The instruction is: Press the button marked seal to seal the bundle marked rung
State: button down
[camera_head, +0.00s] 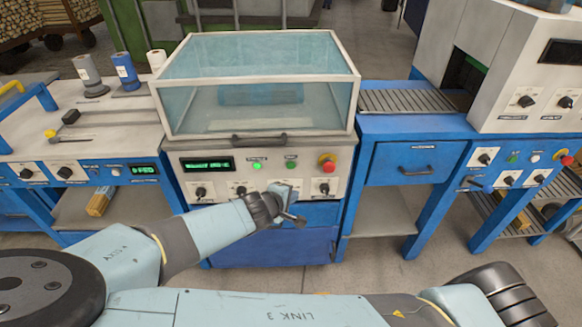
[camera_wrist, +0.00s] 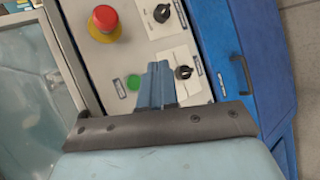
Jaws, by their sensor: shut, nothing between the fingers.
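The sealing machine's front panel (camera_head: 222,180) stands ahead, below a clear lidded chamber (camera_head: 260,62). On it are a lit green button (camera_head: 257,166), a second green button (camera_head: 291,163) and a red mushroom button (camera_head: 327,163). Their labels are too small to read, so I cannot tell which is marked seal. My gripper (camera_head: 287,195) is in front of the panel's lower middle. In the wrist view its fingers (camera_wrist: 158,82) are shut and empty, beside a green button (camera_wrist: 133,82); contact cannot be told. No bundle marked rung can be made out.
The chamber has a front handle (camera_head: 259,140). Black dials (camera_head: 324,188) line the panel's lower row. In the wrist view, the red mushroom button (camera_wrist: 104,20) and a dial (camera_wrist: 183,72) are close to my fingers. A roller conveyor (camera_head: 410,101) lies right, a worktable (camera_head: 110,135) left.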

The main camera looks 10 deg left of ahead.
aim_at(291, 166)
jog(key=w+a, duration=0.2)
jog(key=w, duration=0.6)
jog(key=shift+w, duration=0.3)
jog(key=shift+w, duration=0.15)
dwell(2.1)
jog(key=shift+w+a, duration=0.1)
jog(key=shift+w, duration=0.15)
jog(key=shift+w+a, duration=0.1)
jog(key=shift+w, duration=0.25)
dwell(0.7)
jog(key=shift+s, duration=0.2)
jog(key=shift+s+d, duration=0.2)
jog(key=shift+s, duration=0.4)
jog(key=shift+s, duration=0.1)
